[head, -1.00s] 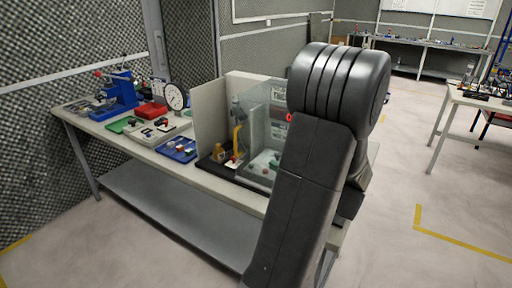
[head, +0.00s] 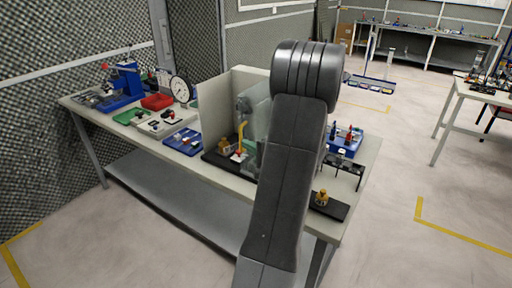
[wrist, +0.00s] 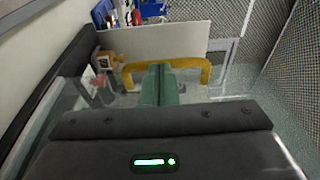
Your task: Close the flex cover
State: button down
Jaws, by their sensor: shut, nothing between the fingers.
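The flex cover appears to be the clear panel (head: 257,118) beside a beige upright wall (head: 216,112) on the bench; my arm hides much of it in the head view. A yellow bar handle (head: 240,136) shows next to it. In the wrist view the yellow bar (wrist: 190,64) runs across, just beyond my gripper (wrist: 160,72). The green fingers are together with nothing between them. They overlap the bar in the picture; I cannot tell whether they touch it.
A blue tray (head: 183,141), a dial gauge (head: 181,90) and a red bin (head: 157,101) lie left on the bench. At right are a blue box (head: 345,142) and a black plate (head: 328,205) with a brass part. Open floor lies to the right.

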dwell(0.4)
jog(key=s+a+b+x, duration=0.1)
jog(key=b+x, duration=0.5)
jog(key=x, duration=0.4)
jog(key=s+a+b+x, duration=0.1)
jog(key=a+b+x, duration=0.1)
jog(key=b+x, duration=0.5)
jog(key=shift+x, duration=1.1)
jog(key=shift+s+a+r, duration=0.15)
jog(key=shift+r, duration=0.1)
